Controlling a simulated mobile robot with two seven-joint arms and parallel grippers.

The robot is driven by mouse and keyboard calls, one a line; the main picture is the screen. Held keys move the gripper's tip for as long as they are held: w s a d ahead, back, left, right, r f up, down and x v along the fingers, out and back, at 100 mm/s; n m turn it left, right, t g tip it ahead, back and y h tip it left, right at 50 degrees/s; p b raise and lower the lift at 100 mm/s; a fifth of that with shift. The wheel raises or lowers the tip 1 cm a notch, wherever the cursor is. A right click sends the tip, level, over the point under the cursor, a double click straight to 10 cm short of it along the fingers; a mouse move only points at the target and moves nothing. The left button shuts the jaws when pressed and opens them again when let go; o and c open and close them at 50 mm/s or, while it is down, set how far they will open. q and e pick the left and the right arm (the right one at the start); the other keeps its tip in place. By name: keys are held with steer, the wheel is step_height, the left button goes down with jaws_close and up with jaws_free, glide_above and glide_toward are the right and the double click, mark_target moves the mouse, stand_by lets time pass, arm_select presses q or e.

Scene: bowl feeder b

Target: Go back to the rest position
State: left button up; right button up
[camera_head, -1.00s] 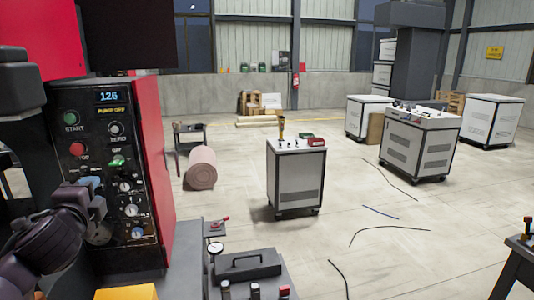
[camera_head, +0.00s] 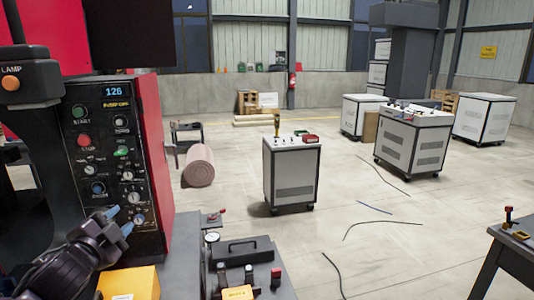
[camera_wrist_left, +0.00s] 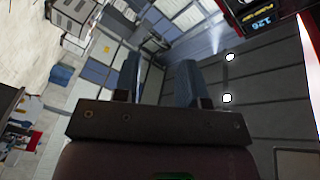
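My left gripper (camera_head: 120,220) is at the lower left of the head view, in front of the lower part of the black control panel (camera_head: 104,158). Its two blue fingertips are apart with nothing between them. The left wrist view also shows the gripper (camera_wrist_left: 160,78) open and empty, with the hall wall and windows behind it. The panel has a lit display (camera_head: 112,92) reading 126, a green button, a red button and several knobs. Whether a fingertip touches the panel cannot be told. My right gripper is not in view.
A grey bench (camera_head: 283,291) with a black handle, a gauge and small valves stands below the panel, near a yellow block (camera_head: 135,283). A dark table (camera_head: 508,262) is at the right edge. White cabinets (camera_head: 291,175) stand farther back. The floor between has loose cables.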

arm_select(q)
steer(key=s+d+f+n+g, duration=0.1)
steer(key=s+f+n, duration=0.1)
steer(key=f, duration=0.5)
steer(key=s+d+f+n, duration=0.1)
steer(key=s+f+n, duration=0.15)
steer(key=f, duration=0.45)
steer(key=s+d+f+n+g+b, duration=0.1)
steer(key=s+f+n+g, duration=0.1)
steer(key=s+f, duration=0.9)
steer(key=s+d+f+n+g+y+b, duration=0.1)
steer(key=s+f+n+g, duration=0.2)
steer(key=s+f, duration=0.7)
step_height(320, 180, down, 2)
steer(key=shift+s+d+f+n, duration=0.2)
steer(key=shift+s+d+n, duration=0.15)
steer(key=shift+n, duration=0.7)
